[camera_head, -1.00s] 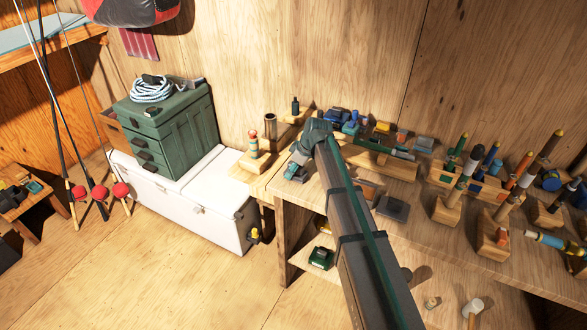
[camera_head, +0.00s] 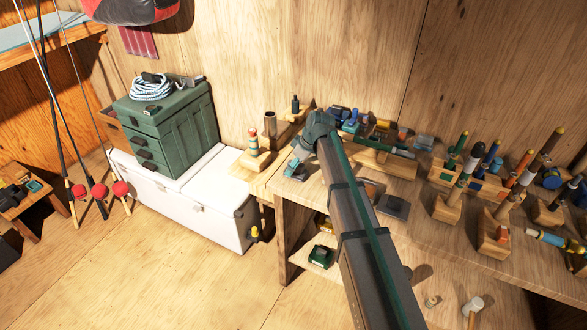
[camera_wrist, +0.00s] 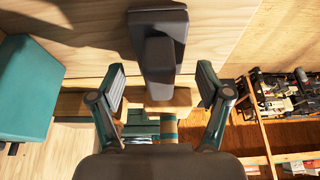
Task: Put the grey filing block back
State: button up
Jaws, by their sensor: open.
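My gripper (camera_wrist: 165,88) is open in the wrist view, with one finger on each side of a dark grey block (camera_wrist: 160,62). This block looks like the grey filing block, and a gap shows between it and each finger. A larger dark grey shape (camera_wrist: 158,22) is right behind it; I cannot tell whether they are one piece. A pale wooden piece (camera_wrist: 172,101) shows just below the block. In the head view my gripper is at the bench's left end, and my arm hides much of this spot.
A teal box (camera_wrist: 22,95) is left of my gripper in the wrist view. In the head view, wooden holders with floats (camera_head: 447,205) crowd the bench's right side. A dark flat piece (camera_head: 393,207) lies right of my arm. A white cooler (camera_head: 215,205) stands left.

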aim_at(305, 174)
jog(key=b+v, duration=0.2)
jog(key=v, duration=0.8)
jog(key=shift+r, duration=0.2)
